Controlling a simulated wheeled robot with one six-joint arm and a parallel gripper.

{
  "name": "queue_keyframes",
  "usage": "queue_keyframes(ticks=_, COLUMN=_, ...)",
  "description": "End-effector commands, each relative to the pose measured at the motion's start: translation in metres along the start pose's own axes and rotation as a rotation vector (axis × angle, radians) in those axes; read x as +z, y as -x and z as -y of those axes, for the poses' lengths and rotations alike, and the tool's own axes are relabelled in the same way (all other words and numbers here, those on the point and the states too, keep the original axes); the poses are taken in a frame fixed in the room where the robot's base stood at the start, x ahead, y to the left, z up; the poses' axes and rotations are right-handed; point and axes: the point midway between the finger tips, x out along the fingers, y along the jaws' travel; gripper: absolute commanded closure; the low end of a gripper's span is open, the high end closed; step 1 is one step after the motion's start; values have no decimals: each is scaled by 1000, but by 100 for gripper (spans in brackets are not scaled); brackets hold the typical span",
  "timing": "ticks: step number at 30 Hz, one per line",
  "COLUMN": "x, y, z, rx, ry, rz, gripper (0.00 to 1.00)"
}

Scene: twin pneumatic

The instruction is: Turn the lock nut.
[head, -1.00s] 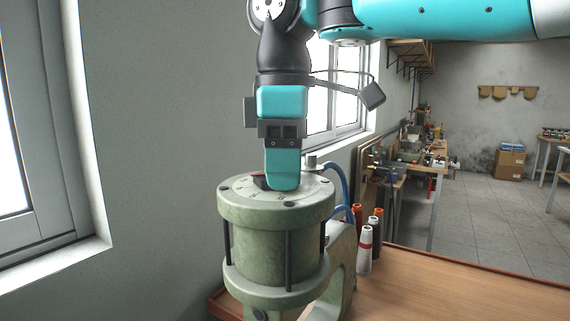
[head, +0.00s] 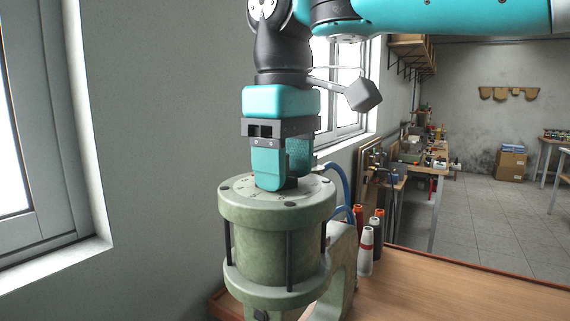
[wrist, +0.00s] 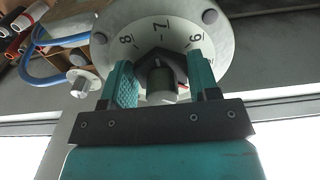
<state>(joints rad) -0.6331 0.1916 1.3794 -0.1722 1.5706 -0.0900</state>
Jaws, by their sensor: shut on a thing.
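The lock nut (wrist: 160,68) is a dark hex nut around a short metal stud (wrist: 162,87) at the centre of the cylinder's top plate. A numbered dial on the plate shows 8, 7 and 6 around it in the wrist view. My gripper (wrist: 160,75) points down at the plate, one teal finger on each side of the nut, shut on it. In the head view my gripper (head: 281,178) is over the middle of the green pneumatic cylinder (head: 277,235), and its fingers mostly hide the nut.
The cylinder stands on a wooden bench (head: 430,285) close to the grey wall and window. A blue hose (head: 343,184) and several bottles (head: 366,250) are at its right. The bench further right is clear.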

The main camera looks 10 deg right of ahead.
Motion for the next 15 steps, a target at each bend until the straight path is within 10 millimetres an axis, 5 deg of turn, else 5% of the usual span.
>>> queue_keyframes(ticks=9, x=0, y=0, z=0, rx=0, ry=-6, rz=0, gripper=68)
queue_keyframes(ticks=10, x=0, y=0, z=0, rx=0, ry=-6, rz=0, gripper=38)
queue_keyframes(ticks=12, x=0, y=0, z=0, rx=0, ry=-5, rz=0, gripper=22)
queue_keyframes(ticks=15, x=0, y=0, z=0, rx=0, ry=-4, rz=0, gripper=19)
